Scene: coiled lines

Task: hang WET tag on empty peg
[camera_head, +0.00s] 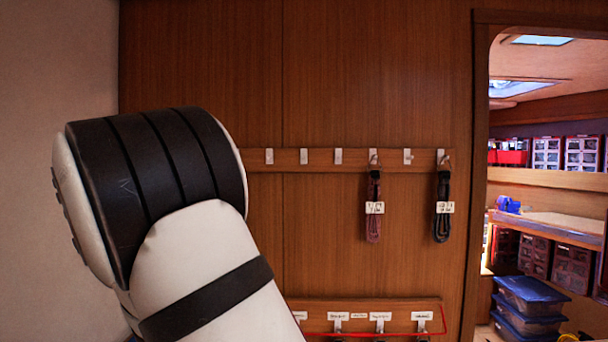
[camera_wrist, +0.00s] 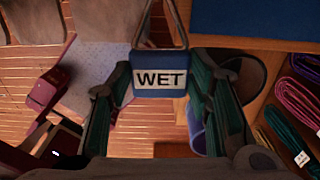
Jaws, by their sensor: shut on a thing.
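In the wrist view my gripper (camera_wrist: 160,92) is shut on the WET tag (camera_wrist: 161,62), a blue tag with a white label reading WET. The tag sits between the two fingers, with a triangular hanger loop (camera_wrist: 181,22) at its top. In the head view the wall rail (camera_head: 322,160) carries a row of pegs; bare ones include a peg (camera_head: 269,156), another (camera_head: 304,156), a third (camera_head: 338,156) and one (camera_head: 408,156) between two hung coils. My gripper and the tag do not show in the head view; my arm fills the lower left.
A reddish coil (camera_head: 374,225) and a black coil (camera_head: 441,222) hang on the upper rail with pale tags. A lower labelled rail (camera_head: 400,306) runs beneath. A doorway with shelves is at right. In the wrist view, coiled lines (camera_wrist: 295,103) lie at right.

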